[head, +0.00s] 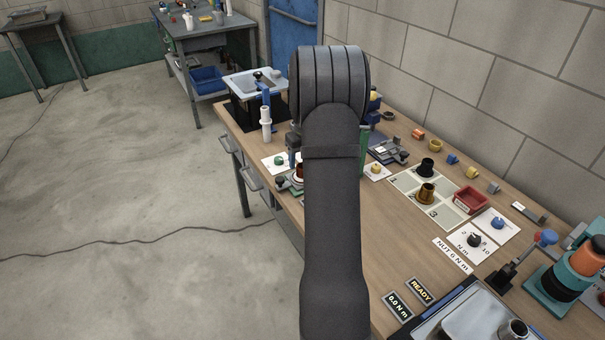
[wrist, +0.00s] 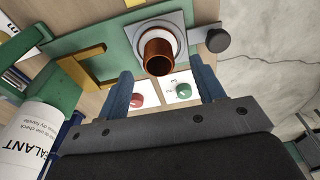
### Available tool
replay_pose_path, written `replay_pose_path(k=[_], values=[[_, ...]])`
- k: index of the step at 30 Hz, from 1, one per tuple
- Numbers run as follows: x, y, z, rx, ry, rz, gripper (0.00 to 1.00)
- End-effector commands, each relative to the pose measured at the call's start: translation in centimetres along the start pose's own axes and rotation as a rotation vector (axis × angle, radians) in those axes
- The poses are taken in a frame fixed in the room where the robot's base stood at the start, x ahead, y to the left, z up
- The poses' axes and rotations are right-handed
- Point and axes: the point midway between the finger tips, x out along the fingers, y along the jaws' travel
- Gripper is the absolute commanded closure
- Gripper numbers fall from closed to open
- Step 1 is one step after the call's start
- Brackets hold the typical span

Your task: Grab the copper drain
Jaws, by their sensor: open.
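The copper drain (wrist: 158,56) is a reddish-brown open tube in the wrist view. It sits in a white ring on a grey square plate, over a green base. My gripper (wrist: 161,78) is open, with one blue finger to each side below the drain in the picture. The drain shows just past the gap between the fingertips, and nothing is held. In the head view my arm hides the gripper, and only a sliver of the reddish-brown drain (head: 299,171) shows at the arm's left edge.
A yellow bracket (wrist: 85,68), a dark round knob (wrist: 218,40) and a white sealant tube (wrist: 30,140) stand near the gripper. Red (wrist: 137,100) and green (wrist: 184,91) buttons lie between the fingers. A brassy drain (head: 427,193) and black drain (head: 427,167) stand on the numbered mat.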

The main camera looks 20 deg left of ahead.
Motion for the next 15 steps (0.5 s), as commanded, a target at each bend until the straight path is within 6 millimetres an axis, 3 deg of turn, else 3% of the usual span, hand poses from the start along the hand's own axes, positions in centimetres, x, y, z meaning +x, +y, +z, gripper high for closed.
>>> replay_pose_path(k=[7, 15], values=[[1.5, 0.1, -0.1, 0.0, -0.001, -0.001, 0.38], [5.3, 0.3, -0.4, 0.0, -0.001, 0.001, 0.38]])
